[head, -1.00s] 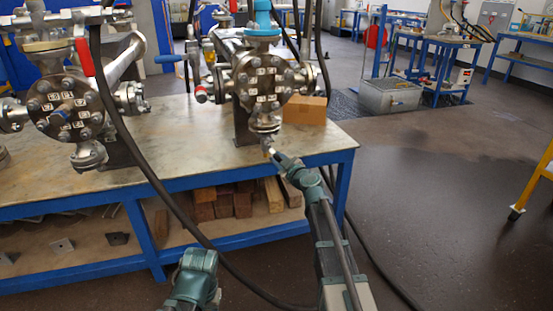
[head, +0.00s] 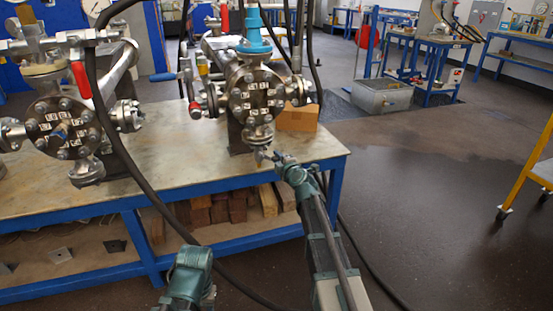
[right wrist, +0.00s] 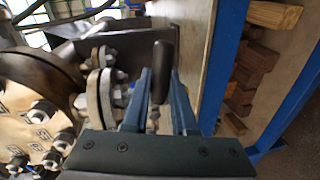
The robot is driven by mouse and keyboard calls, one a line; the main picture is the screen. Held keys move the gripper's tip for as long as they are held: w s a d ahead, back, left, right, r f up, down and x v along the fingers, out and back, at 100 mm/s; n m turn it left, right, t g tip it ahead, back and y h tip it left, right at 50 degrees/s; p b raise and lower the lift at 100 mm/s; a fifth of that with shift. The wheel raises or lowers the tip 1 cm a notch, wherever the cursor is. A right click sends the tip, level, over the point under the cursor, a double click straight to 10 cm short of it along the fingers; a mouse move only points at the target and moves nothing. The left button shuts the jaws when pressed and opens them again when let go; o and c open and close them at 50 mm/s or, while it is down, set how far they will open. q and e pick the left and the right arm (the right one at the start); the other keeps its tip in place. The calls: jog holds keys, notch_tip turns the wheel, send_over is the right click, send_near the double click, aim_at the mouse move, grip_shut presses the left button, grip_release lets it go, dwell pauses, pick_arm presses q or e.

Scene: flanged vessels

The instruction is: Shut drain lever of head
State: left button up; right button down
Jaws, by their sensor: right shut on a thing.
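The right-hand flanged vessel (head: 255,93) stands on the bench with its round bolted head facing me. A drain fitting (head: 260,134) hangs from the bottom of that head. My right gripper (head: 268,157) is at the small valve just below this fitting. In the right wrist view, a dark lever handle (right wrist: 162,62) stands between the two blue fingers of the right gripper (right wrist: 160,90), which is shut on it. The flanged drain fitting (right wrist: 103,88) is beside the fingers on the left. The lever is too small in the head view to read its angle.
A second flanged vessel (head: 62,125) with a red lever (head: 81,78) stands left on the bench (head: 170,183). A black hose (head: 130,170) hangs across the bench front. Wooden blocks (head: 238,208) lie on the shelf.

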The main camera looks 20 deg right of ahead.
jog(key=shift+r+n+p, duration=0.3)
jog(key=shift+r+n, duration=0.1)
jog(key=shift+n, duration=0.2)
jog(key=c, duration=0.7)
grip_release()
jog(key=s+r+p, duration=0.1)
jog(key=s, duration=0.3)
jog(key=s+p, duration=0.1)
jog(key=s, duration=0.4)
jog(key=s+r, duration=0.1)
jog(key=s, duration=0.3)
jog(key=shift+s+d+r+p, duration=0.2)
jog(key=shift+s+r+p, duration=0.1)
jog(key=shift+r+p, duration=0.1)
